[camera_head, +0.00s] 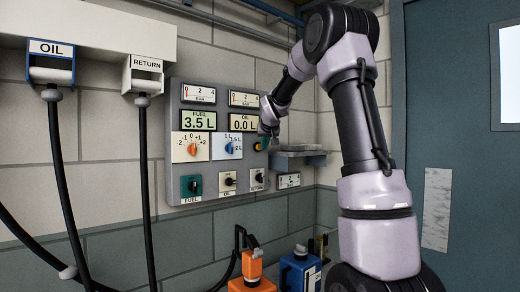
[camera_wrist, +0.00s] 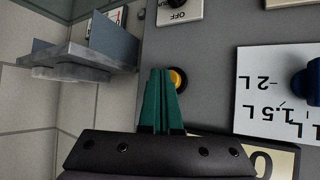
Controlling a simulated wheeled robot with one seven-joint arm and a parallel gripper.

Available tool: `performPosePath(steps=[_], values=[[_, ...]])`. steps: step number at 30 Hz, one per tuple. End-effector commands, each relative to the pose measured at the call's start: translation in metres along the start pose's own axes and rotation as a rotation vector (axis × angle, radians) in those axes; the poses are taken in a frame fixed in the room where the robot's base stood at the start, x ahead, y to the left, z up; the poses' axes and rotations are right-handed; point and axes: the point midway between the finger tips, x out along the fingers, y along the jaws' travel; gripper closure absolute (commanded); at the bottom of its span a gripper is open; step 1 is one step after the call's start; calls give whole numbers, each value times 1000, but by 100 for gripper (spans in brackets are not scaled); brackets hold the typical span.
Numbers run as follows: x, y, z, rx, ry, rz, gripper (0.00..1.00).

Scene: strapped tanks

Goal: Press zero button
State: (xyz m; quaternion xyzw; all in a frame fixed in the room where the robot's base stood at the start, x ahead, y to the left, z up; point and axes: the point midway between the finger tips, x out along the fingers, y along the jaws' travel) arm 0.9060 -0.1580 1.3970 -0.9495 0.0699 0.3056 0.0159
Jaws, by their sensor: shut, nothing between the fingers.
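The zero button, a round yellow button (camera_head: 258,146), sits on the right side of the grey control panel (camera_head: 216,98), below the 0.0 L display (camera_head: 242,122). In the wrist view the yellow button (camera_wrist: 179,79) shows just right of my fingertips, partly hidden behind the right finger. My gripper (camera_head: 266,138) is at the panel's right edge, close to the button. In the wrist view my gripper (camera_wrist: 162,74) has its two green fingers shut together and empty. I cannot tell whether the fingertips touch the button or the panel.
A grey shelf (camera_head: 296,157) juts from the wall right of the panel; it also shows in the wrist view (camera_wrist: 82,57). Knobs, including a blue one (camera_head: 229,147), sit left of the button. Black hoses hang at left. Orange (camera_head: 252,268) and blue (camera_head: 299,270) tanks stand below.

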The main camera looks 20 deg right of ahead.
Motion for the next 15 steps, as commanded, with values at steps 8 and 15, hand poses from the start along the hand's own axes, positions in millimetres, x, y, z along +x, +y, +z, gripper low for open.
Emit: performPosePath(steps=[8, 15], values=[[3, -2, -2, 0, 0, 0, 100], [5, -3, -3, 0, -1, 0, 100]])
